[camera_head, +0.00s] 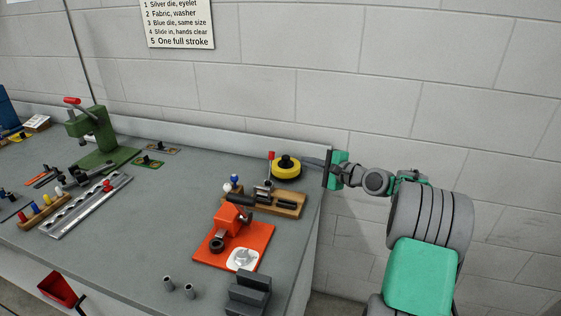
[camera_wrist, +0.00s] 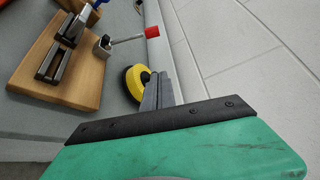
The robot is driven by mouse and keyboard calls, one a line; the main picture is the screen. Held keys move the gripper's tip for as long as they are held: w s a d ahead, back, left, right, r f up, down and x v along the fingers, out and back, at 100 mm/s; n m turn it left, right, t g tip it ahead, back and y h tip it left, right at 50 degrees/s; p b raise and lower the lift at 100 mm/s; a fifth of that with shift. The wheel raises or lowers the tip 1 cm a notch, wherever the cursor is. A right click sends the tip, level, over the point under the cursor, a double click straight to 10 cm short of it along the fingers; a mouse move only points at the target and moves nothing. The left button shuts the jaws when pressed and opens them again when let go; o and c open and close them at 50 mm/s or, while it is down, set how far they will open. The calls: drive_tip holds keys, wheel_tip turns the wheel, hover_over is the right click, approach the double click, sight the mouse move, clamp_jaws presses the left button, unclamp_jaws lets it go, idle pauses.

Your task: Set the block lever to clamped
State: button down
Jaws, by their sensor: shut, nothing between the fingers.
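The lever has a red tip (camera_head: 271,155) on a thin metal rod and rises steeply from a small metal block on the wooden base (camera_head: 292,211). In the wrist view the red tip (camera_wrist: 153,54) and the metal block (camera_wrist: 102,46) show clear of my fingers, on the wooden base (camera_wrist: 87,92). My gripper (camera_head: 306,161) is shut and empty, reaching in from the right at the back right of the bench. In the wrist view its fingers (camera_wrist: 157,88) overlap the yellow disc's edge; I cannot tell whether they touch it. A gap separates them from the red tip.
A yellow disc (camera_head: 286,174) with a black knob sits between my gripper and the lever. An orange press (camera_head: 230,220) stands in front of the wooden base. The wall (camera_head: 380,80) is close behind. A green press (camera_head: 93,130) stands far left. The middle bench is clear.

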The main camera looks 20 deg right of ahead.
drive_tip(key=x, duration=0.9)
drive_tip(key=shift+w+a+p, duration=0.25)
drive_tip(key=shift+w+p, duration=0.05)
drive_tip(key=shift+p, duration=0.1)
drive_tip(key=s+a, duration=0.1)
drive_tip(key=s+a+r, duration=0.1)
drive_tip(key=shift+s+a+r+p, duration=0.15)
drive_tip(key=shift+a+p, duration=0.15)
drive_tip(key=shift+a, duration=0.1)
